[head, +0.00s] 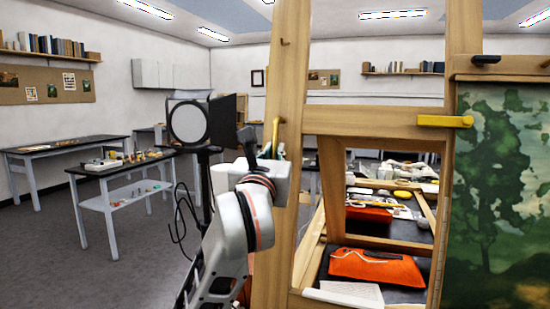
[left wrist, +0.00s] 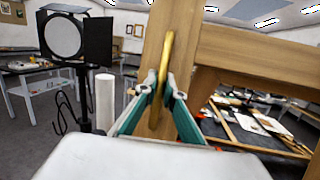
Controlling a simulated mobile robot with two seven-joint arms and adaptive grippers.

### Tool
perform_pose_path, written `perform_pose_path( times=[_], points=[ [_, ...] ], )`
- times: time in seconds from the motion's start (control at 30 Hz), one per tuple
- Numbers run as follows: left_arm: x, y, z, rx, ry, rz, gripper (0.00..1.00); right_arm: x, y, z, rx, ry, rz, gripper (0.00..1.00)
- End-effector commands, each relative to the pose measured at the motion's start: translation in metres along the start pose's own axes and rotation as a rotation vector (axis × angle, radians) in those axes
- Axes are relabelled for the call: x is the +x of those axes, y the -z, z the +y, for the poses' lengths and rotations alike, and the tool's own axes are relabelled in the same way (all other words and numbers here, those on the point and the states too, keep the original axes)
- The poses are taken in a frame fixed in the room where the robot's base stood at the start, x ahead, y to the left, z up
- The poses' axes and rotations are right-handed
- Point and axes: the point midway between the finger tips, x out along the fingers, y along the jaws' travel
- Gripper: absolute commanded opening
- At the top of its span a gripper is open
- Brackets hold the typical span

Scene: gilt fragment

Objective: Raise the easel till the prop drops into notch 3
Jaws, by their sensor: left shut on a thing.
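The wooden easel (head: 384,117) stands close in front of me, with two posts and crossbars; its post and crossbar also show in the left wrist view (left wrist: 250,50). A yellow handle (head: 445,121) sticks out on the right post. A second yellow handle (left wrist: 166,55) is at the left post. My left gripper (head: 275,150) is at the left post, its fingers (left wrist: 158,92) shut around that second handle. A slanted wooden frame shows through the easel's opening; I cannot tell whether it is the prop. No notches can be made out. My right gripper is not in view.
A studio lamp (head: 189,122) on a stand is just left of my left arm. A painted canvas (head: 498,190) fills the right side. An orange cloth (head: 376,267) lies on a dark surface behind the easel. Tables (head: 60,146) stand at the left; floor there is open.

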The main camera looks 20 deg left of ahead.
Motion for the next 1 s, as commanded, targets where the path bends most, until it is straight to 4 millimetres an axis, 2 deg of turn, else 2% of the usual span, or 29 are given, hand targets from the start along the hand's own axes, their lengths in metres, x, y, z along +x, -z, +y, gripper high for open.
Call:
perform_pose_path(
  times=[0.2, 0.23, 0.27, 0.3, 0.7, 0.87, 1.0],
  points=[
    [0.001, -0.004, 0.002, 0.002, -0.004, -0.006, 0.00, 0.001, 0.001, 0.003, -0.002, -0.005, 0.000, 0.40],
    [0.001, -0.003, 0.002, 0.002, -0.004, -0.006, 0.16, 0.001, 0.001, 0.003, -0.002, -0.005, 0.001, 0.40],
    [0.001, -0.003, 0.002, 0.002, -0.004, -0.006, 0.24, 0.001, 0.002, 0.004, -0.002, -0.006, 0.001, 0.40],
    [0.001, -0.003, 0.002, 0.002, -0.004, -0.005, 0.26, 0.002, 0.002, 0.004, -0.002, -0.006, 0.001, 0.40],
    [-0.004, -0.003, 0.001, 0.003, -0.003, -0.004, 0.26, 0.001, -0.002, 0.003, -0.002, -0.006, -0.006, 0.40],
    [-0.026, -0.002, 0.001, 0.000, -0.002, -0.004, 0.26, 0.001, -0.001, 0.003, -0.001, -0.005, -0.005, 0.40],
    [-0.056, -0.002, 0.000, -0.001, 0.000, -0.005, 0.26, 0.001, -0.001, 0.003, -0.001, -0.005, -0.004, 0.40]
  ],
)
